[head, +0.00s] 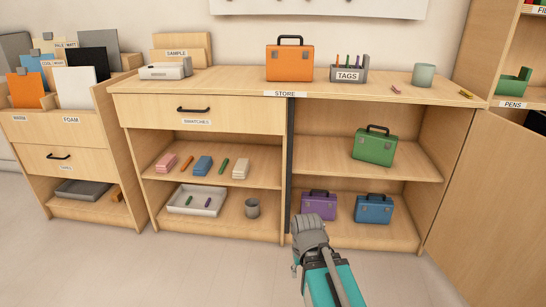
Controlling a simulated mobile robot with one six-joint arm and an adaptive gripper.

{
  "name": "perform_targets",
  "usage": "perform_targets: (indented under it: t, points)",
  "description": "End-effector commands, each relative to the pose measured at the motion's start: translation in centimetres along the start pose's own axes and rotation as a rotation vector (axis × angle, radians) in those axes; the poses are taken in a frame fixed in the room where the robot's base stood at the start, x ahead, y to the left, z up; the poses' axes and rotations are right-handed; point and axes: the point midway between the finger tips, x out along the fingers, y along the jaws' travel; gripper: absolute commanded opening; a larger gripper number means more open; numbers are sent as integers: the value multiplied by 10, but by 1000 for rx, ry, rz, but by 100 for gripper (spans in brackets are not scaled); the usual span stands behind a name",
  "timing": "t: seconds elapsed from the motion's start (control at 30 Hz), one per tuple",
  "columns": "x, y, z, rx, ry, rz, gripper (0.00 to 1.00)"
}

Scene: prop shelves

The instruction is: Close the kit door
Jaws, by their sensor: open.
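The kit door appears to be the plain light-wood panel (492,215) at the right. It stands swung out from the right front edge of the STORE cabinet (360,94), and its bottom and right parts run out of the picture. The compartment is open, with a green case (375,148) on its upper shelf and a purple case (319,206) and a blue case (373,210) below. My gripper (308,235) is open in front of the compartment's lower left corner, well left of the door. Its fingertips are hard to make out. No handle shows on the door.
An orange case (289,62), a TAGS holder (349,70) and a cup (424,75) stand on the cabinet top. A dark upright strip (290,165) lines the compartment's left edge. Open shelves hold a tray (174,205) at left. Floor (390,280) between my arm and the door is clear.

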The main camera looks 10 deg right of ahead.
Motion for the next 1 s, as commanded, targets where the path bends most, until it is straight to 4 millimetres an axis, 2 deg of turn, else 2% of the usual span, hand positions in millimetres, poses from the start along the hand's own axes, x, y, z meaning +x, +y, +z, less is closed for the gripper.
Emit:
perform_targets:
  t: [0.03, 0.23, 0.27, 0.7, 1.0]
  points:
    - [0, 0, 0, 0, 0, 0, 39]
    - [-11, 0, 0, 0, 0, 0, 2]
    - [-14, 0, 0, 0, 0, 0, 0]
    - [-74, 0, 0, 0, 0, 0, 0]
    - [-84, 0, 0, 0, 0, 0, 0]
